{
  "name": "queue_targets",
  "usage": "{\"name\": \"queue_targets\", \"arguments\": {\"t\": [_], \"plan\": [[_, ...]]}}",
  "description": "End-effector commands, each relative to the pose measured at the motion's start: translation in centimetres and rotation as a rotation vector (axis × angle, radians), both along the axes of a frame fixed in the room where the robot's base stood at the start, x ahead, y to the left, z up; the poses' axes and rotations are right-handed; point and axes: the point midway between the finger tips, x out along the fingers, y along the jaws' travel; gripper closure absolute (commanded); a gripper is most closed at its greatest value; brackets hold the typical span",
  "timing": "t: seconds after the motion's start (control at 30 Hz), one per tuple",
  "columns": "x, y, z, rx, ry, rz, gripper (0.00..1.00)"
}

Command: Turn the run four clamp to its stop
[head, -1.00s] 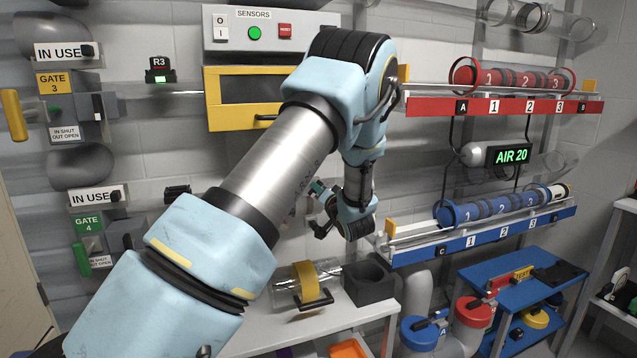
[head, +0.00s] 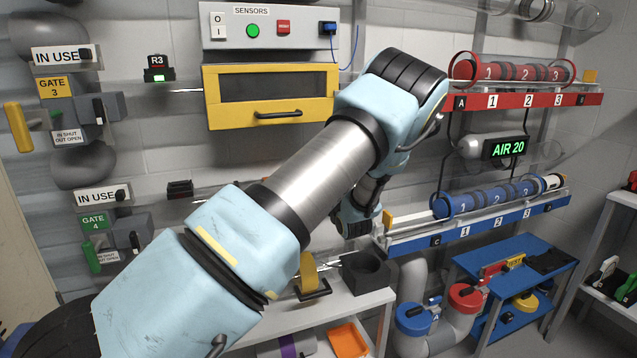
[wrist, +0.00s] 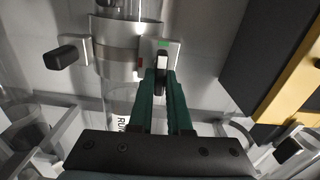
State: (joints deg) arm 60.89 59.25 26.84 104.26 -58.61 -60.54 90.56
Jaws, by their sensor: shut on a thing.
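In the wrist view the green fingers of my gripper (wrist: 160,88) are shut on a small black lever (wrist: 161,66). The lever stands on a pale plate (wrist: 173,52) beside a metal clamp band (wrist: 115,28) around a clear tube. The plate has a green mark at its top and a red mark at its left. The lever lies upright in the picture, below the green mark. A partly hidden label reading "RU..." (wrist: 122,138) shows by the left finger. In the head view my arm hides the gripper and the lever.
A yellow-framed box (head: 207,97) is on the wall, and a dark, yellow-edged body (wrist: 250,60) is close on the right in the wrist view. A black knob (wrist: 62,55) is at left. A bench (head: 375,303) with a black holder (head: 366,274) stands below.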

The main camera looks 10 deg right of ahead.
Motion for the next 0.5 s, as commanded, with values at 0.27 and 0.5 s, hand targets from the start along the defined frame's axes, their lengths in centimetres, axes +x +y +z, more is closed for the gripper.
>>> {"name": "queue_targets", "arguments": {"t": [0.27,0.5], "plan": [[-0.05,-0.09,-0.05,0.06,0.008,-0.001,1.0],[-0.04,-0.07,-0.09,0.066,0.01,-0.001,1.0]]}}
